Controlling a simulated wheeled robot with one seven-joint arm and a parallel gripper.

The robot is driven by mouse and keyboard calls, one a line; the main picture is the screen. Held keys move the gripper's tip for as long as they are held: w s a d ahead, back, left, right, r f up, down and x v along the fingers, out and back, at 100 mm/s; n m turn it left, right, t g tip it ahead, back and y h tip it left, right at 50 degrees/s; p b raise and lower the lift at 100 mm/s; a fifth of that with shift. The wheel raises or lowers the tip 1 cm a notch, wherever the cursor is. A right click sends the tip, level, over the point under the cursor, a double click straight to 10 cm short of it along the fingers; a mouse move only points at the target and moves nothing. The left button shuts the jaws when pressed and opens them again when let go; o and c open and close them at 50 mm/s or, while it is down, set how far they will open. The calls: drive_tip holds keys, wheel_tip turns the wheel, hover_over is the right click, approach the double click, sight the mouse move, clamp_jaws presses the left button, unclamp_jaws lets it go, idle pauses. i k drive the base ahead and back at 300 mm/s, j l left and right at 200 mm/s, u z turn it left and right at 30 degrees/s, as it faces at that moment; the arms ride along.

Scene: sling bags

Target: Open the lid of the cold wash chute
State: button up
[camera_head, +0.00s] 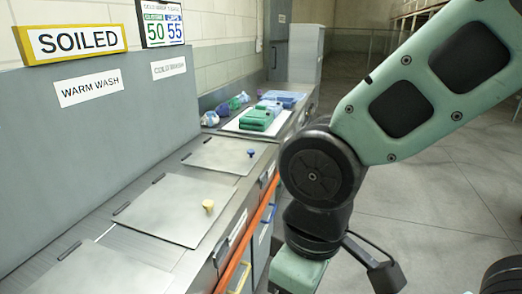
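Flat grey lids are set in the long counter. The lid with a blue knob (222,155) lies shut, the knob (251,152) near its right edge. On the wall panel above it is a small sign (168,68) that seems to read "COLD WASH", though the letters are blurred. Nearer, a lid with a yellow knob (165,207) also lies shut, the knob (208,205) at its right. The "WARM WASH" sign (88,87) is on the panel to its left.
A nearer lid (100,272) is cut off at the bottom. Folded green and blue cloths (262,115) lie on a white mat past the blue-knob lid, with bundles (210,118) beside them. An orange rail (250,238) runs along the counter's front. Open floor (430,200) lies right.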

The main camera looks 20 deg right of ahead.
sight(231, 156)
drive_tip(key=i+l+u, duration=0.25)
drive_tip(key=i, duration=0.15)
drive_tip(key=i+l+u, duration=0.2)
drive_tip(key=i+l, duration=0.15)
drive_tip(key=i, duration=0.05)
